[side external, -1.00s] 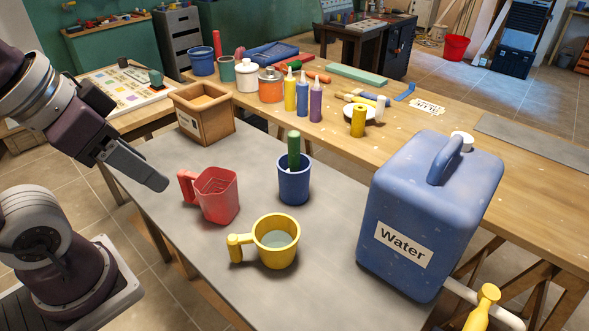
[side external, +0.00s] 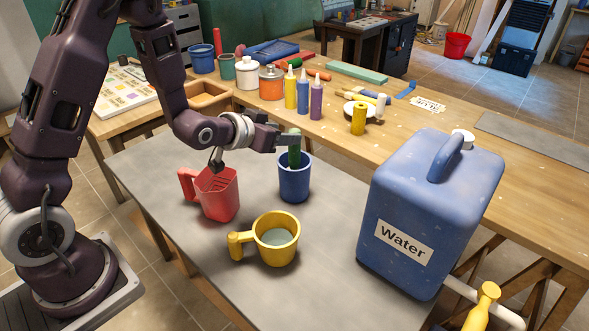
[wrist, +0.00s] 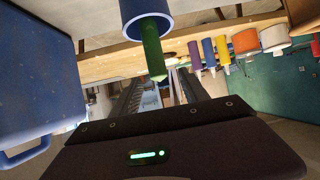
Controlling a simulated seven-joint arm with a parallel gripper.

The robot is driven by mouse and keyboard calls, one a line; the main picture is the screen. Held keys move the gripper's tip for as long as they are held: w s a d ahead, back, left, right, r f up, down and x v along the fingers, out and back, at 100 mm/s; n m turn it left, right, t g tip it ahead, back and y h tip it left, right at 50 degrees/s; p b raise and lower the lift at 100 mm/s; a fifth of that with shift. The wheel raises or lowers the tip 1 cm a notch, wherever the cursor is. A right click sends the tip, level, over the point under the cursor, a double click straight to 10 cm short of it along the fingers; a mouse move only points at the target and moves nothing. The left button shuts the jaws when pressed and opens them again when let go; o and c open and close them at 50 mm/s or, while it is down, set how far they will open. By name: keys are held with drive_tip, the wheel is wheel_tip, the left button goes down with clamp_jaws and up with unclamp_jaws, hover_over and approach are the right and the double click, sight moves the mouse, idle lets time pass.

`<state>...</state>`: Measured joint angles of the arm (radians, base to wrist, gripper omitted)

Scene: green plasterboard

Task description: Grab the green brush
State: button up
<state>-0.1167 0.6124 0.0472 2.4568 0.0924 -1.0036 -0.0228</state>
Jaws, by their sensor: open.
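The green brush (side external: 294,158) stands handle up in a blue cup (side external: 294,186) on the grey tabletop. My gripper (side external: 290,141) is open and level at the top of the handle, coming from the left; a finger covers part of it. In the wrist view, which is upside down, the green handle (wrist: 153,48) sticks out of the blue cup (wrist: 147,14). Its end lies in line with the gap between my two fingers (wrist: 160,82). I cannot tell whether the handle is fully between the fingers. The brush's lower end is hidden in the cup.
A red jug (side external: 219,196) stands below my wrist, and a yellow mug (side external: 276,243) is in front of the cup. A large blue water canister (side external: 405,185) stands at the right. Paint bottles (side external: 302,95) and a tan box (side external: 205,92) stand behind.

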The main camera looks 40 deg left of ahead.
sight(294, 163)
drive_tip(key=w+f+t, duration=0.1)
drive_tip(key=w+f, duration=0.5)
drive_tip(key=w, duration=0.1)
drive_tip(key=shift+w+a+f, duration=0.15)
drive_tip(key=shift+w, duration=0.1)
clamp_jaws()
idle(1.2)
